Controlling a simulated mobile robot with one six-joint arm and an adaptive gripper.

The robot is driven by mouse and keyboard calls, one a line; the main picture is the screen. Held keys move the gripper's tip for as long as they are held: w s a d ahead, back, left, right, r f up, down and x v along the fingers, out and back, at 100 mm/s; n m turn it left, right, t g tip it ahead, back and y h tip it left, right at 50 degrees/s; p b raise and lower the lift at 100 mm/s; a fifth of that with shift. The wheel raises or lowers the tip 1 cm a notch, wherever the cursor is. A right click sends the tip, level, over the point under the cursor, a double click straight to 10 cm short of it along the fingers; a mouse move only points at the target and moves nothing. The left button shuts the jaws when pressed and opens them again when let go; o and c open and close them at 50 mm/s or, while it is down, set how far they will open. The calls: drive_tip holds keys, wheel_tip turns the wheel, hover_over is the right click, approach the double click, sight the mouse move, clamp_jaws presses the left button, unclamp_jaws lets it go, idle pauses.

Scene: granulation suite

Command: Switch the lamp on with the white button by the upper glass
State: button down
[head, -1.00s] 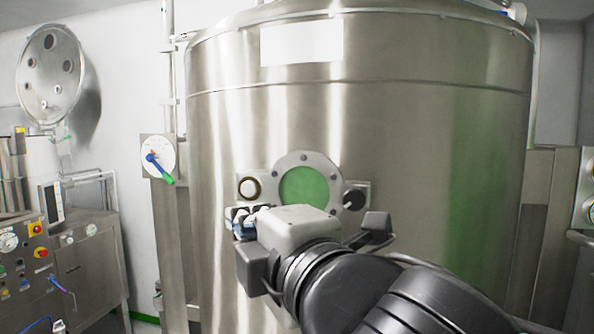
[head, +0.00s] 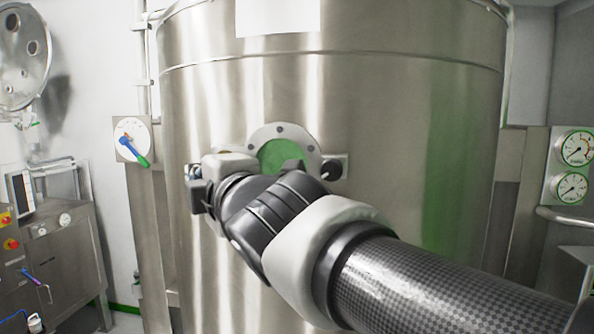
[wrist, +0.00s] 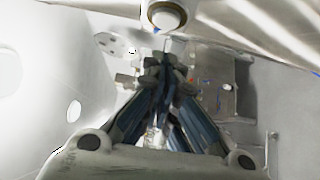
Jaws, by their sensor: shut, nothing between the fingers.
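The round sight glass (head: 281,154), green within a bolted steel flange, is on the front of the big steel tank. My arm covers its lower left part. The white button (wrist: 165,15), in a dark and metal ring, shows at the top of the wrist view; in the head view my gripper hides it. My gripper (wrist: 163,62) is shut and empty, its fingertips just below the button in the wrist view. I cannot tell whether they touch it. In the head view my gripper (head: 196,178) is left of the glass, mostly seen from behind.
A black knob (head: 331,169) sits right of the glass. A dial with a blue and green handle (head: 133,148) is left of the tank (head: 390,120). Pressure gauges (head: 572,186) are at the far right. A control cabinet (head: 70,250) stands at the left.

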drive_tip(key=w+p, duration=0.2)
drive_tip(key=w, duration=0.1)
drive_tip(key=shift+d+r, duration=0.2)
drive_tip(key=shift+d, duration=0.2)
drive_tip(key=shift+d, duration=0.1)
